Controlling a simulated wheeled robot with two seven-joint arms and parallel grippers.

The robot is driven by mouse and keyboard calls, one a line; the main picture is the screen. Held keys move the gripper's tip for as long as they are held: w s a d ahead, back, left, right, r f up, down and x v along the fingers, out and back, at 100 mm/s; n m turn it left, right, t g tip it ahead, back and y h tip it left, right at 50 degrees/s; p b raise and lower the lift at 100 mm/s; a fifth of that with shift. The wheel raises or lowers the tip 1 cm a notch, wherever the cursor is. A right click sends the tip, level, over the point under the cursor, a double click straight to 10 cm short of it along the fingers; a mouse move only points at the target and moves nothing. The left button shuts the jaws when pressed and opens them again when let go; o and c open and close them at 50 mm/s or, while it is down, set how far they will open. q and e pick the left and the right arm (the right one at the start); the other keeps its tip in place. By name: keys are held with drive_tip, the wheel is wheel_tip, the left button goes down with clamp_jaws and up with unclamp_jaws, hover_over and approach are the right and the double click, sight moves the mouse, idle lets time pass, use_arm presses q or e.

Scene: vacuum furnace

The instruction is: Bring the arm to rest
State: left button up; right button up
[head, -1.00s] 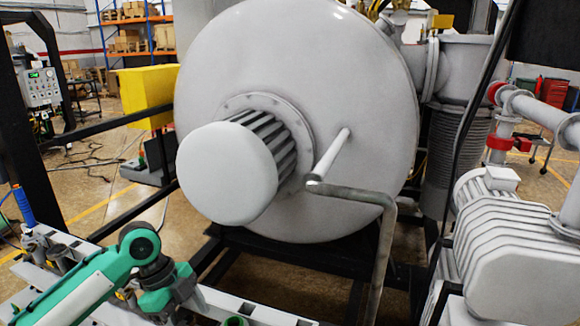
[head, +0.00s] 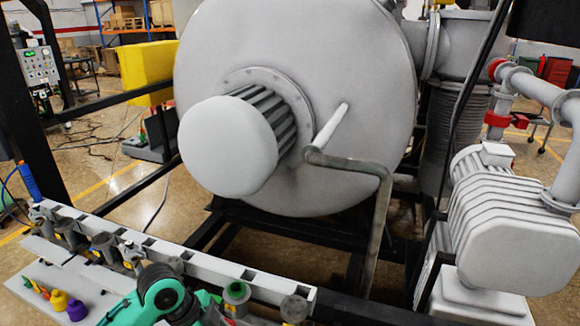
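A green and dark grey arm of mine comes in at the bottom edge of the head view, low over a white shelf. Its gripper is cut off or hidden, so I cannot see the fingers. No second arm shows. The large round grey furnace door (head: 345,90) stands behind, with a white cylindrical cap (head: 225,147) at its middle and a bent grey handle pipe (head: 372,200) at its right.
A white slotted rail (head: 205,262) with several grey cylindrical parts runs along the lower left. Small yellow and purple items (head: 76,309) sit on the shelf. A grey ribbed pump (head: 515,220) stands at right. A black frame post (head: 35,120) is at left.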

use_arm(q)
drive_tip(key=s+f+n+t, duration=0.3)
drive_tip(key=s+f+n, duration=0.4)
drive_tip(key=s+n, duration=0.15)
drive_tip(key=s+a+f+n+y, duration=0.35)
drive_tip(key=s+a+n, duration=0.4)
drive_tip(key=s, duration=0.35)
wheel_tip(320, 180, down, 32)
drive_tip(key=s+g, duration=0.1)
drive_tip(key=s+a+f, duration=0.1)
drive_tip(key=s+f, duration=0.8)
drive_tip(key=s+a+f+g+y, duration=0.1)
drive_tip(key=s+a+f, duration=0.1)
drive_tip(key=s+f, duration=0.7)
drive_tip(key=shift+s+a+m, duration=0.25)
drive_tip(key=shift+s+m, duration=0.15)
